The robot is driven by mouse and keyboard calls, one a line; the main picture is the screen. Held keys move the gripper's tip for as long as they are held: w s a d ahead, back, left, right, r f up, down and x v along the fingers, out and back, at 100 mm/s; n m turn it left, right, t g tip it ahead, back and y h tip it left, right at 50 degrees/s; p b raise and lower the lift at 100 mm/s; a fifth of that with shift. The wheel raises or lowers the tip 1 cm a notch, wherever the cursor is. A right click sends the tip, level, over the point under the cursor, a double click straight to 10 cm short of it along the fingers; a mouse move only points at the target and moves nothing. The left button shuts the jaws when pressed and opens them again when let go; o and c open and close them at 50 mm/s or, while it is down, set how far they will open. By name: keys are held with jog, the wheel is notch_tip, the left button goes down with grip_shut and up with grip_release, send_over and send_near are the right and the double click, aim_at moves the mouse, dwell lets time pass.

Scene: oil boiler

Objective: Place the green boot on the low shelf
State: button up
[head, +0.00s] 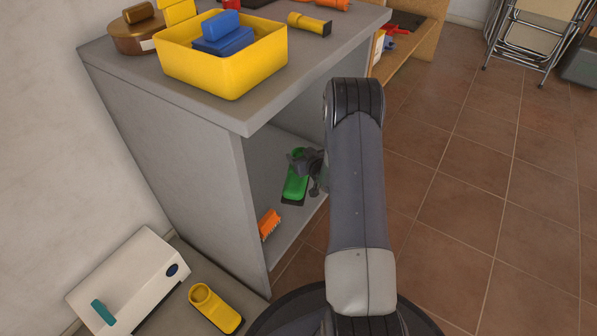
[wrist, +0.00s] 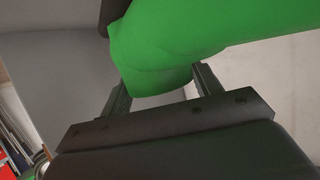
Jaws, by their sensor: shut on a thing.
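The green boot (head: 296,182) is inside the open lower part of the grey cabinet, at the low shelf (head: 287,222). In the head view it appears at or just over the shelf surface; I cannot tell whether it touches. My gripper (head: 304,163) is at the boot's upper end, partly hidden behind my arm. In the wrist view the green boot (wrist: 165,50) fills the top of the picture, and my gripper (wrist: 160,85) has one finger on each side of it, shut on it.
An orange brush-like thing (head: 269,224) lies on the shelf's near end. The cabinet top (head: 270,95) overhangs the shelf and bears a yellow bin (head: 235,75). A yellow boot (head: 215,308) and a white box (head: 130,280) are at lower left.

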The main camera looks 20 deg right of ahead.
notch_tip(320, 180, down, 5)
jog(key=shift+r+b, duration=0.2)
jog(key=shift+b, duration=0.7)
jog(key=shift+r, duration=0.1)
jog(key=o, duration=1.2)
jog(key=shift+c, duration=0.2)
